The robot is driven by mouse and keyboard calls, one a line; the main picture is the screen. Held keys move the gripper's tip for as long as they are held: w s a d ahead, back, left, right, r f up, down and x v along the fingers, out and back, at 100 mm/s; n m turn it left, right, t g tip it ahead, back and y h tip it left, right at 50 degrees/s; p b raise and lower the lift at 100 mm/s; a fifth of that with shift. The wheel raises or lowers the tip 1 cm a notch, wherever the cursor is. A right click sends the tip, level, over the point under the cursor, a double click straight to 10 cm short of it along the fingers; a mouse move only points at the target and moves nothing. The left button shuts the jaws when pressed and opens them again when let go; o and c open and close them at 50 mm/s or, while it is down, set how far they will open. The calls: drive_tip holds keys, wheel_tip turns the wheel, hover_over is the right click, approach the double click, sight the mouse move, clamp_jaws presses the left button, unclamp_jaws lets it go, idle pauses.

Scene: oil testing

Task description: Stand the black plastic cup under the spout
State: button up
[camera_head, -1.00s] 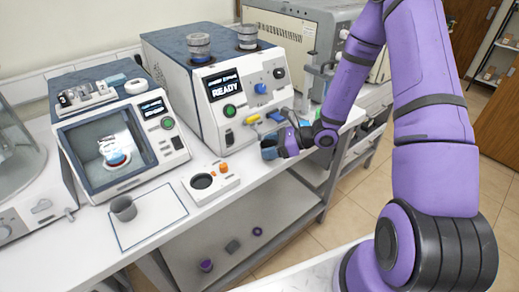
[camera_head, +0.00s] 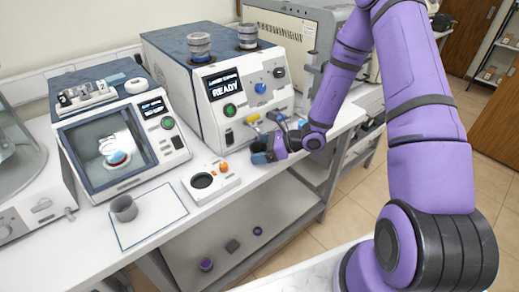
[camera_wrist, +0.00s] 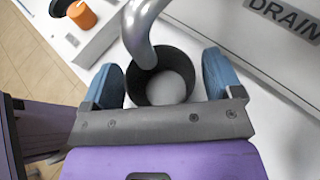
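The black plastic cup (camera_wrist: 136,88) sits between my gripper's two blue fingers in the wrist view. Its open mouth faces the camera, and the inside bottom looks light grey. The curved metal spout (camera_wrist: 142,32) reaches over the cup's mouth and hides part of its rim. My gripper (camera_wrist: 164,78) appears shut on the cup, one finger on each side. In the head view my gripper (camera_head: 268,152) is low in front of the machine with the READY screen (camera_head: 223,84). The cup is small and dark there. Whether its base touches the bench cannot be told.
Left of my gripper is a white block with a round dark recess and an orange knob (camera_head: 223,167). A grey cup (camera_head: 124,208) stands on an outlined mat (camera_head: 150,222). A glass-fronted device (camera_head: 110,150) stands behind. The bench's front edge is close to my gripper.

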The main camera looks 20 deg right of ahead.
drive_tip(key=shift+d+r, duration=0.1)
drive_tip(key=shift+r, duration=0.1)
drive_tip(key=v, duration=1.1)
drive_tip(key=s+a+r+n+g+h, duration=0.25)
drive_tip(key=s+r+n, duration=0.35)
drive_tip(key=r, duration=0.4)
drive_tip(key=s+a+r+n+g+h, duration=0.25)
drive_tip(key=s+r+n, duration=0.25)
drive_tip(key=r+n, duration=0.35)
drive_tip(key=s+d+r+n+t+h, duration=0.2)
drive_tip(key=s+r+n+t+h, duration=0.2)
drive_tip(key=s+r, duration=0.9)
drive_tip(key=shift+s+d+r+n+h, duration=0.45)
drive_tip(key=shift+n+h, duration=1.05)
drive_tip(key=shift+n, duration=0.95)
drive_tip(key=shift+a, duration=0.15)
drive_tip(key=shift+c, duration=0.2)
